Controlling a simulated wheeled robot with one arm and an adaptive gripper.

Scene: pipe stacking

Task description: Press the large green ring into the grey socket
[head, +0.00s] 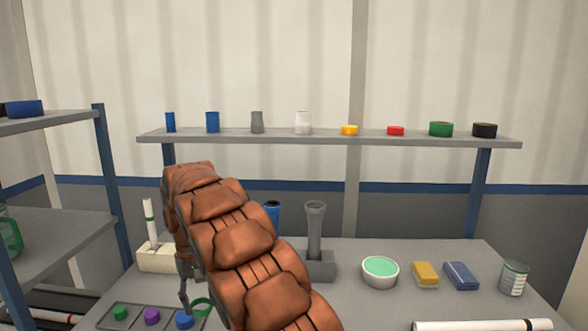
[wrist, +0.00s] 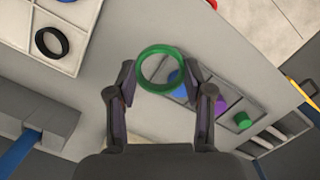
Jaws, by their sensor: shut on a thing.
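The large green ring (wrist: 143,80) is held between the two fingertips of my gripper (wrist: 160,76), its opening facing the wrist camera. In the head view the ring (head: 201,299) shows at the lower left beside my arm, above the front of the bench. My gripper (head: 187,290) is mostly hidden there by my arm. A grey upright pipe with a flared socket top (head: 315,208) stands in a grey block (head: 322,267) right of my arm. The ring is apart from it, to the left and lower in the picture. The socket is not clear in the wrist view.
A blue socket pipe (head: 273,208) is partly hidden behind my arm. Green, purple and blue caps (head: 152,316) sit in a front tray. A bowl (head: 380,272), sponges (head: 426,274), a can (head: 514,277) and a white pipe (head: 480,325) lie right. A black ring (wrist: 38,42) shows in the wrist view.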

